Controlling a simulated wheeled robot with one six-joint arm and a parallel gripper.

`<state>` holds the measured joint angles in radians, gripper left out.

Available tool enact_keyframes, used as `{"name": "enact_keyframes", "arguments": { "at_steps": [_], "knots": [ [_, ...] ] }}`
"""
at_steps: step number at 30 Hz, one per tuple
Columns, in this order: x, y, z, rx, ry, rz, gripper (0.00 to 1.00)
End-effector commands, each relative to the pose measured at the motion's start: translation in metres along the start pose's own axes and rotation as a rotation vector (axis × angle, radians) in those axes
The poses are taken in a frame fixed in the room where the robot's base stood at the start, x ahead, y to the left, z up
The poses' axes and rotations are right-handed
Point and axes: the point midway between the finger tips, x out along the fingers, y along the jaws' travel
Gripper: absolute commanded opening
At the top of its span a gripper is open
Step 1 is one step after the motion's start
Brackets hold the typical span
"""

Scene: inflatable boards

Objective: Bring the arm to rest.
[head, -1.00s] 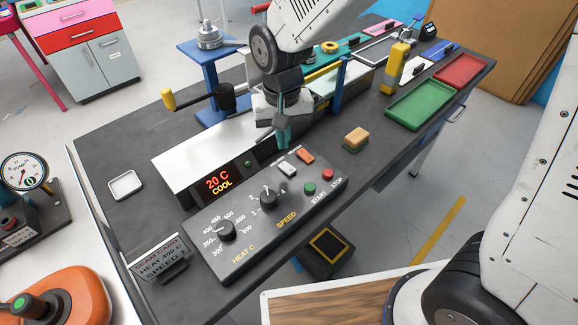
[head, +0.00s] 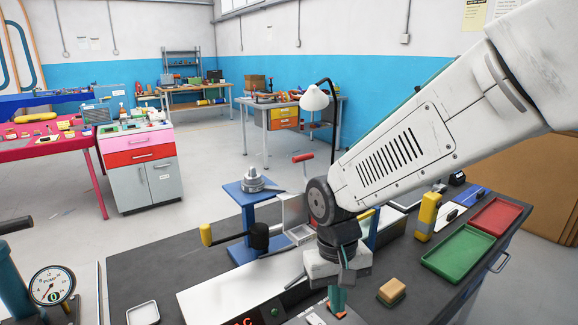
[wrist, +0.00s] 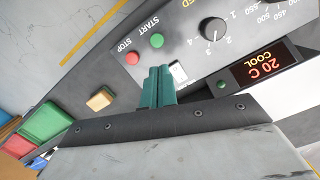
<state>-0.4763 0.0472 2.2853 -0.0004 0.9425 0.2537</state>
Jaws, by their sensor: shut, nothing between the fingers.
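My gripper (head: 337,300) hangs below my white arm, over the machine on the dark bench, at the lower middle of the head view. In the wrist view, the two teal fingers of my gripper (wrist: 158,86) are together with nothing between them. They are above the control panel (wrist: 195,70), near its green START button (wrist: 157,40) and red STOP button (wrist: 132,58). The display (wrist: 265,65) reads 20 C COOL. Whether the fingertips touch the panel cannot be told.
A tan sponge-like block (head: 391,291) lies right of my gripper. Green (head: 457,279) and red (head: 497,242) trays and a yellow upright tool (head: 428,212) stand farther right.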

Motion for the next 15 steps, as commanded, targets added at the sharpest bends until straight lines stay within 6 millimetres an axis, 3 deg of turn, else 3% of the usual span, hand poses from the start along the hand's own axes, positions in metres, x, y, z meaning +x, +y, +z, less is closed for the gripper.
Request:
{"name": "enact_keyframes", "arguments": {
  "at_steps": [9,15],
  "knots": [
    [-0.054,0.075,0.096,0.004,0.016,-0.024,0.0],
    [-0.073,0.111,0.157,0.074,0.086,-0.037,0.0]
  ]
}}
